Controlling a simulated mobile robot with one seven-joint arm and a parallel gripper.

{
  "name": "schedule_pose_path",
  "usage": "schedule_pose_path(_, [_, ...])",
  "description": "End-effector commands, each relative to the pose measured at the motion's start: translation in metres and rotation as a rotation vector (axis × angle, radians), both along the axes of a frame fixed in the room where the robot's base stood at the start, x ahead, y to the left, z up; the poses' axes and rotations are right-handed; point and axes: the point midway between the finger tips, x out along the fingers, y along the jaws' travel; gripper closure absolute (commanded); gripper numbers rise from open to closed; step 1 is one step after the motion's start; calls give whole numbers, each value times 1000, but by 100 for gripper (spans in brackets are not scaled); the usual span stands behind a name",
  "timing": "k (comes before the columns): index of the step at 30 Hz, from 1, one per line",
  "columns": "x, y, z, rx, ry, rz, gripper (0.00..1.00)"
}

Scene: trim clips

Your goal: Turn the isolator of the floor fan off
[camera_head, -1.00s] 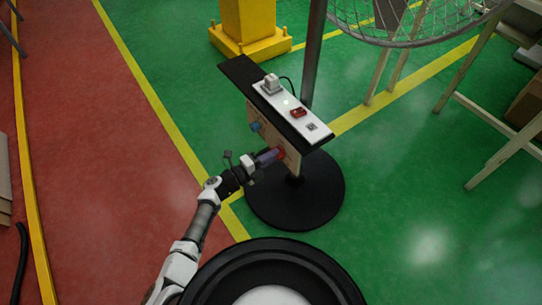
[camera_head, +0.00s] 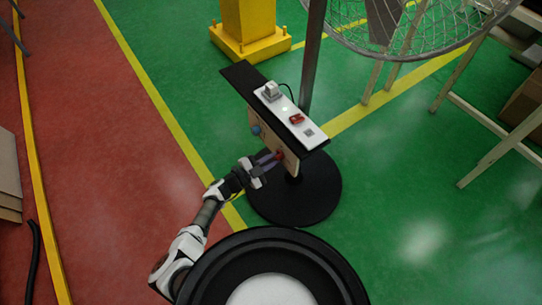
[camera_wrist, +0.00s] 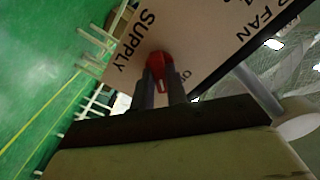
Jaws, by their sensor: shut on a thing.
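The isolator is a red knob (camera_head: 281,155) on the lower right of a pale panel (camera_head: 268,138) under a black shelf on a stand. My gripper (camera_head: 272,160) is shut on it, reaching in from the lower left. In the wrist view the red knob (camera_wrist: 160,62) sits between my two fingertips (camera_wrist: 159,80), below the printed word SUPPLY. The word FAN shows at the panel's top right. Lettering beside the knob is partly hidden by a finger. The floor fan's wire cage (camera_head: 400,40) shows at the upper right.
A blue knob (camera_head: 256,130) is on the same panel, left of the red one. A white strip (camera_head: 288,113) with a plug and a red switch lies on the shelf. A round black base (camera_head: 312,200) stands below. A yellow post (camera_head: 247,25) is behind. Red floor at left is open.

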Motion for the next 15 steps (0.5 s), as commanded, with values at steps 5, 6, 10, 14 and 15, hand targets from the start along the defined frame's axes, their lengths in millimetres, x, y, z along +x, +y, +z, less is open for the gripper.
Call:
schedule_pose_path(5, [0, 0, 3, -99, 137, -1, 100])
schedule_pose_path(6, [0, -1, 3, -121, 168, -1, 100])
schedule_pose_path(10, [0, -1, 3, -192, 265, -1, 100])
schedule_pose_path(14, [0, -1, 2, -256, 353, -1, 100])
schedule_pose_path(15, [0, -1, 2, -274, 378, -1, 100])
